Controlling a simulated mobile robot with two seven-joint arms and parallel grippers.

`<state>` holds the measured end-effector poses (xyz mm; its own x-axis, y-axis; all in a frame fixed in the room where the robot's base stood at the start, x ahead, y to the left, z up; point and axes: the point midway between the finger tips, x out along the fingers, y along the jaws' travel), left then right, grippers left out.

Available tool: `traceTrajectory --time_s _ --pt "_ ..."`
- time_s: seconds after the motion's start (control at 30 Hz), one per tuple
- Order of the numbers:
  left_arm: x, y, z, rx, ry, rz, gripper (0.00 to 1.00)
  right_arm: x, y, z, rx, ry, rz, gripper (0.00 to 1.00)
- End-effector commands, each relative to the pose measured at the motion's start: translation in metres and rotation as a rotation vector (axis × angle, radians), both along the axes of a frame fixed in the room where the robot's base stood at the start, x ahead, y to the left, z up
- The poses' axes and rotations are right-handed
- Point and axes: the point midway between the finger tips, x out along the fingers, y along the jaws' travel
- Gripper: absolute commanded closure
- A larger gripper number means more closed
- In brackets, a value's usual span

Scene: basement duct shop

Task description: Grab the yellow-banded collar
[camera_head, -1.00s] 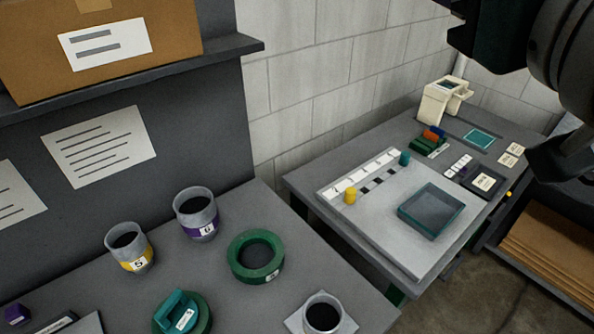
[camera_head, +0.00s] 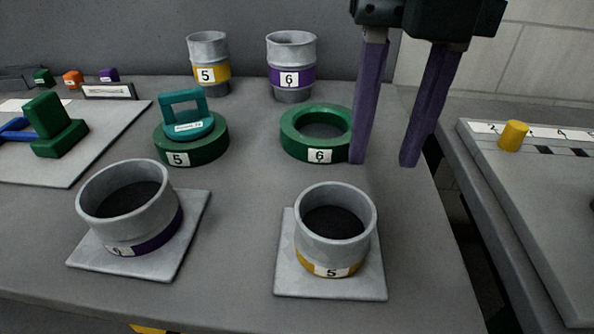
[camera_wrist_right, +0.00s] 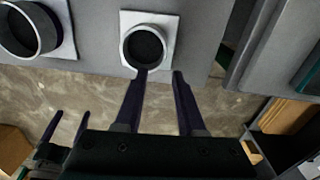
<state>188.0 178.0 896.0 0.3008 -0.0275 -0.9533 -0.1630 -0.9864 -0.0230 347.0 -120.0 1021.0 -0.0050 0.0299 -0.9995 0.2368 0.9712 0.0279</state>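A grey round collar with a yellow band (camera_head: 332,262) marked 5 stands on a square plate (camera_head: 330,287) at the front right of the bench. It also shows in the wrist view as a grey ring (camera_wrist_right: 145,47). Another grey, yellow-banded piece marked 5 (camera_head: 208,62) stands at the back. My right gripper (camera_head: 384,160) is open and empty, its purple fingers pointing down, behind and right of the front collar in the head view. In the wrist view its fingertips (camera_wrist_right: 160,76) appear beside that collar's rim. My left gripper (camera_wrist_right: 70,118) shows small there, fingers apart.
A purple-banded collar (camera_head: 128,205) on a plate stands at the front left. Green rings (camera_head: 300,140) and (camera_head: 207,148) lie behind, one bearing a teal handled piece (camera_head: 186,118). A purple-banded piece (camera_head: 291,60) stands at the back. A second table (camera_head: 540,190) stands right, across a gap.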

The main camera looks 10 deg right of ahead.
Motion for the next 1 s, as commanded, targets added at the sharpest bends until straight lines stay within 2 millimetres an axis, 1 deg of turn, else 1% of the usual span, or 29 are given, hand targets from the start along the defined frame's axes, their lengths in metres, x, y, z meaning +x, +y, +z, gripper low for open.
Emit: traceTrajectory --time_s 0.03,0.1,0.3,0.47,0.7,0.8,1.0 --pt "0.0 0.0 -0.004 0.001 -0.001 0.0 0.0 0.002 -0.006 -0.006 -0.028 -0.003 -0.013 0.61" --pt "0.001 0.001 -0.002 0.002 -0.002 0.001 0.0 0.002 -0.01 -0.013 -0.041 -0.002 -0.02 0.61" --pt "0.002 0.003 0.0 0.009 -0.008 -0.002 0.0 0.002 -0.009 -0.041 -0.037 -0.002 -0.017 0.61" --pt "0.002 0.004 0.001 0.013 -0.007 -0.005 0.0 0.001 -0.009 -0.055 -0.035 -0.001 -0.015 0.61" --pt "0.002 0.004 0.001 0.013 -0.007 -0.005 0.0 0.002 -0.01 -0.092 -0.034 -0.002 -0.014 0.61" --pt "0.002 0.004 0.001 0.013 -0.007 -0.005 0.0 0.002 -0.009 -0.098 -0.033 -0.003 -0.014 0.61" --pt "0.002 0.004 0.001 0.012 -0.007 -0.004 0.0 0.002 -0.009 -0.099 -0.032 -0.003 -0.013 0.61"
